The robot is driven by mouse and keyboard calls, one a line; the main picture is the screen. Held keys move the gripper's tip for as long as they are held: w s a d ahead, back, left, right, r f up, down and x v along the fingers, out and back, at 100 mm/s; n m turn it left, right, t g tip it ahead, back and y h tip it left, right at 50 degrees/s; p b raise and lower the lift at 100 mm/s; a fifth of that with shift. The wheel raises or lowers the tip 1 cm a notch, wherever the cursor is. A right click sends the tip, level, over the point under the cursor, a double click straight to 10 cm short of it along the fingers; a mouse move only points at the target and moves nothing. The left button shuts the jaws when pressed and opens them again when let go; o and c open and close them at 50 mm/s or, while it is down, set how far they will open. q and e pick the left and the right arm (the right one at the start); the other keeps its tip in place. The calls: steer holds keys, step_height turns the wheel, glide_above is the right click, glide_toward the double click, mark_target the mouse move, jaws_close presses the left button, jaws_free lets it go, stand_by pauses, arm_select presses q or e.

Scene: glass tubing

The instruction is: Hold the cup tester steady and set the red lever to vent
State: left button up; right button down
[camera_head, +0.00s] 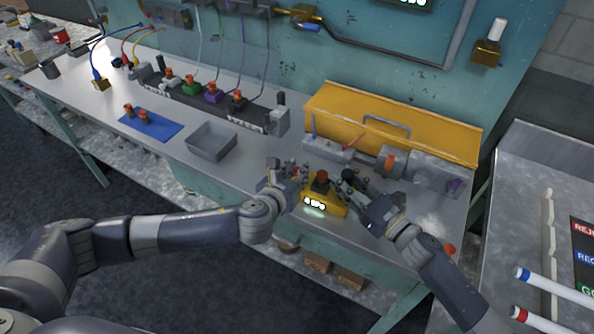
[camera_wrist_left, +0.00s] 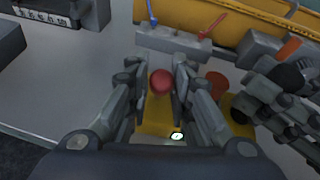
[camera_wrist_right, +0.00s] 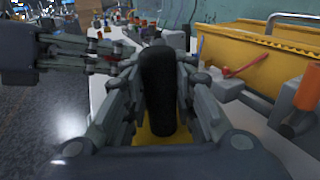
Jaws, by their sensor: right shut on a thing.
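The yellow cup tester (camera_head: 325,207) stands on the bench with a lit display on its front and an orange-red cap (camera_head: 322,177) on top. My right gripper (camera_head: 352,183) is shut on its black upright grip (camera_wrist_right: 158,90), at the tester's right side. A red round knob (camera_wrist_left: 161,80), seemingly the end of the red lever, shows in the left wrist view. My left gripper (camera_wrist_left: 160,76) is open, with one finger on each side of this knob and small gaps between. The lever's shaft is mostly hidden.
A yellow toolbox (camera_head: 400,125) stands behind, with a grey fixture in front of it bearing a blue and a red handle (camera_wrist_left: 213,27). A grey tray (camera_head: 211,141) and a blue mat (camera_head: 151,128) lie to the left. The bench's front edge is close to the tester.

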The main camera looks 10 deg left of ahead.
arm_select(q)
steer(key=shift+o, duration=1)
steer(key=shift+s, duration=0.1)
steer(key=v, duration=1.2)
arm_select(e)
steer(key=c, duration=1.3)
jaws_free()
steer(key=shift+o, duration=0.3)
